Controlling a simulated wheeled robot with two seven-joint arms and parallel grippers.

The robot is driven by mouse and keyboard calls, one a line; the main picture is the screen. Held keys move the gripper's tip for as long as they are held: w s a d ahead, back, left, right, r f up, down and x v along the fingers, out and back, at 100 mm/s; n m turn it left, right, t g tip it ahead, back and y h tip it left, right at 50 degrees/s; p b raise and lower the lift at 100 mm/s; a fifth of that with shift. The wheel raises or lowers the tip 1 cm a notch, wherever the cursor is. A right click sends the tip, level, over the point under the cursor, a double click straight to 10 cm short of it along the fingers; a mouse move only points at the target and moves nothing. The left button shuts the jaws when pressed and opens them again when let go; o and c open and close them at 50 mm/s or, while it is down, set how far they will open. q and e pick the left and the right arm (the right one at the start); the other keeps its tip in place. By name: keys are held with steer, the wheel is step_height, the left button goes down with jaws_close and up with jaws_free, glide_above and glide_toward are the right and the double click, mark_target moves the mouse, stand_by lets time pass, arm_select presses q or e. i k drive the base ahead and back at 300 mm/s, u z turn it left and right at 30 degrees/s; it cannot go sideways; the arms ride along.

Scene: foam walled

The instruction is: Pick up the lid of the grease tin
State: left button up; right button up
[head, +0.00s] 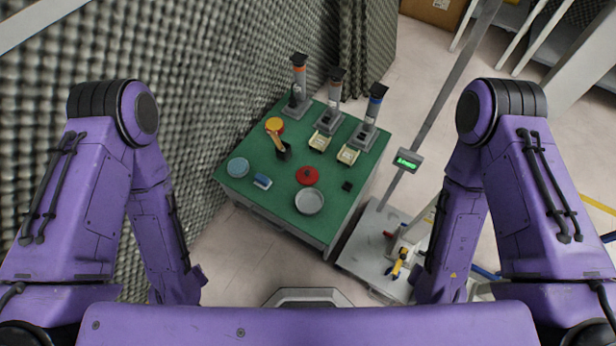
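A red round piece with a small dark mark in its middle (307,176) lies on the green-topped table (250,205); it looks like a lid. An open, shallow grey round tin or dish (309,201) sits just in front of it, apart or nearly so. A blue round tin or lid (238,167) is at the table's left corner, and a yellow-orange round one (274,125) is farther back. I cannot tell for sure which belongs to the grease tin. Both my arms hang down at the sides, well short of the table; neither gripper shows.
A black cup with a yellow-handled tool (281,150), a blue block-like item (262,182) and a small black item (347,186) are on the table. Three grey stands (364,133) line its back. A grey cart with a scale display (408,160) stands right; a foam wall (200,60) is left.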

mark_target(307, 175)
steer(key=z, duration=0.05)
steer(key=k, duration=0.6)
steer(key=u, duration=0.75)
steer(key=i, duration=1.1)
steer(key=z, duration=0.6)
